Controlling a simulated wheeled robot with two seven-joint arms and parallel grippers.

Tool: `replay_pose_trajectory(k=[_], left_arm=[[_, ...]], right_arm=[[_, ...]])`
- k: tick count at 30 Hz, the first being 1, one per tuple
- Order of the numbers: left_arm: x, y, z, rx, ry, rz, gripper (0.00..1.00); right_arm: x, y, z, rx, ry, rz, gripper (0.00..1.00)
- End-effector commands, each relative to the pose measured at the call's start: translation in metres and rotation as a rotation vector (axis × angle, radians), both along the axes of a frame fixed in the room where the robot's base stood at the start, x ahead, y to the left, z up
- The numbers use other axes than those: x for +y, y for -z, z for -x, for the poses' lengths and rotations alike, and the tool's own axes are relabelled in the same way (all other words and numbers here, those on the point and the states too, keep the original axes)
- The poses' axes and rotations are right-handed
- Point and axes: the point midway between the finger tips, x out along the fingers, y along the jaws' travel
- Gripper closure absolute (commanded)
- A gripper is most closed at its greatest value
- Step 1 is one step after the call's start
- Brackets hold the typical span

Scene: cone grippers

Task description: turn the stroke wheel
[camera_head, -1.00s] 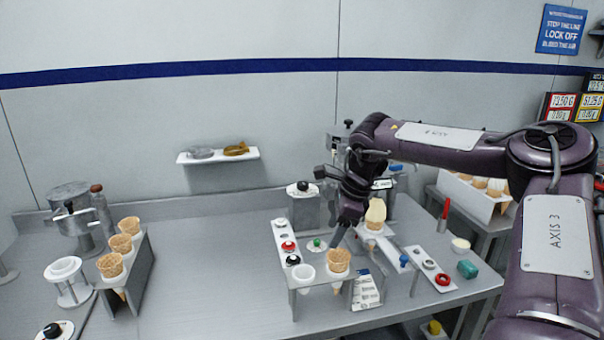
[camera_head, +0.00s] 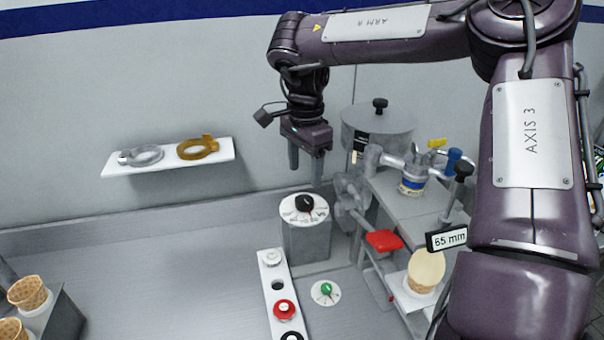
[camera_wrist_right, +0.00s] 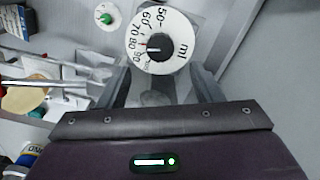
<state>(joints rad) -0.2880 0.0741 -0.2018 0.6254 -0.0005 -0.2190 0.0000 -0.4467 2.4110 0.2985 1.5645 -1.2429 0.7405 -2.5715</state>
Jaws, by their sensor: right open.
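A round white dial with a scale marked ml (camera_wrist_right: 178,22) and a black knob (camera_wrist_right: 156,47) at its centre shows at the top of the right wrist view; I take it for the stroke wheel. In the head view the same dial (camera_head: 290,214), with its black knob (camera_head: 304,202), sits on top of a grey metal box (camera_head: 308,243). My right gripper (camera_head: 305,174) points down above and slightly behind the dial, open and apart from it. In the wrist view its two fingers (camera_wrist_right: 160,78) are spread with nothing between them. My left gripper is out of view.
A machine with a round lidded hopper (camera_head: 378,130), a red pad (camera_head: 384,240) and a "65 mm" sign (camera_head: 447,239) stands right of the box. A button strip (camera_head: 279,285) and a green knob (camera_head: 326,289) lie in front. The worktop at left (camera_head: 170,265) is largely clear.

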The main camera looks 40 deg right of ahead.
Motion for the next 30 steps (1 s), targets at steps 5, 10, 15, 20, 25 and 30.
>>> replay_pose_trajectory(k=[5, 10, 15, 20, 25, 30], left_arm=[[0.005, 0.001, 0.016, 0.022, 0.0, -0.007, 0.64], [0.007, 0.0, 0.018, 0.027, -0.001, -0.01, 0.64], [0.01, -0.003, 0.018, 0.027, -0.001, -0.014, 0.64], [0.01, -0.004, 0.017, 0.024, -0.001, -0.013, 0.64], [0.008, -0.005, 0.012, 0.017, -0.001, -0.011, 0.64], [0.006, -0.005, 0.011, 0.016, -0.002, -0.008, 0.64]], right_arm=[[0.002, 0.008, 0.001, 0.008, -0.014, 0.003, 0.41], [0.002, 0.033, 0.002, 0.011, -0.013, 0.002, 0.41], [0.002, 0.059, 0.002, 0.009, -0.012, 0.003, 0.41], [0.002, 0.074, 0.001, 0.006, -0.013, 0.003, 0.41], [0.002, 0.078, 0.001, 0.005, -0.012, 0.004, 0.41], [0.002, 0.078, 0.001, 0.005, -0.012, 0.004, 0.43]])
